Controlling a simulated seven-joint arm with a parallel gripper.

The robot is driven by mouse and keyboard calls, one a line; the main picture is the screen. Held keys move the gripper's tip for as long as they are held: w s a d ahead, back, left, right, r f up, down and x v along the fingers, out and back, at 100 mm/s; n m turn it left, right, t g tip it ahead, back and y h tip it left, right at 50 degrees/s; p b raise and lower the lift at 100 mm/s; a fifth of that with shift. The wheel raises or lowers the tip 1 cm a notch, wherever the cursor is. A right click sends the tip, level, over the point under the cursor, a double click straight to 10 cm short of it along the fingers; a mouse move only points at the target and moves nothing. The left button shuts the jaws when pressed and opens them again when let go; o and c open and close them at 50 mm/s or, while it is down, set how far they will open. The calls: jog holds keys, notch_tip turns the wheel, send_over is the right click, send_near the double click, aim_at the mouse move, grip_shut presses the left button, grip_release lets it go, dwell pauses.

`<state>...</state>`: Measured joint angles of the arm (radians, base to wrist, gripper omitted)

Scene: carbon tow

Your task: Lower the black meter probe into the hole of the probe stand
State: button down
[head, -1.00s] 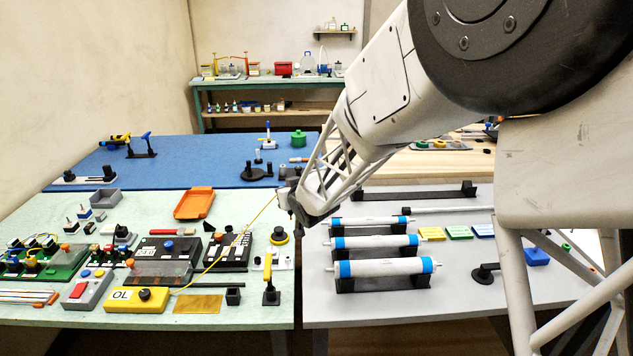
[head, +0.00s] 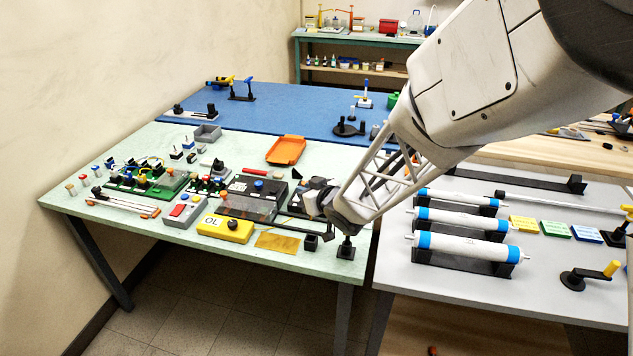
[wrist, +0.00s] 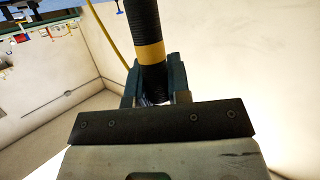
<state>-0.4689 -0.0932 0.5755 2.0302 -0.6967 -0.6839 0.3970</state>
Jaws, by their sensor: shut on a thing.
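The black meter probe (wrist: 146,25) shows in the wrist view as a ribbed black cylinder with a yellow band. My gripper (wrist: 155,92) is shut on it, with one dark finger on each side. In the head view my gripper (head: 318,205) is over the front right of the green table, and the probe there is hard to make out. A small black square block (head: 310,243), which looks like the probe stand, sits near the front edge, just below my gripper. Its hole is too small to see clearly. The yellow meter (head: 228,229) reads OL, left of the block.
A black stand (head: 345,248) is close right of the block, partly behind my wrist. A brass-coloured sheet (head: 278,242) lies left of it. A clear-covered box (head: 248,205) and black modules are behind. White-and-blue rolls (head: 460,245) lie on the grey table.

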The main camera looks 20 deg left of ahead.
jog(key=shift+f, duration=0.15)
dwell(0.4)
jog(key=shift+f, duration=2.75)
jog(key=shift+f, duration=1.3)
dwell(0.3)
jog(key=shift+s+f, duration=0.1)
jog(key=shift+f, duration=0.4)
jog(key=shift+s+d+f, duration=0.1)
jog(key=shift+d+f, duration=0.05)
jog(key=shift+f, duration=0.6)
jog(key=shift+r, duration=1.8)
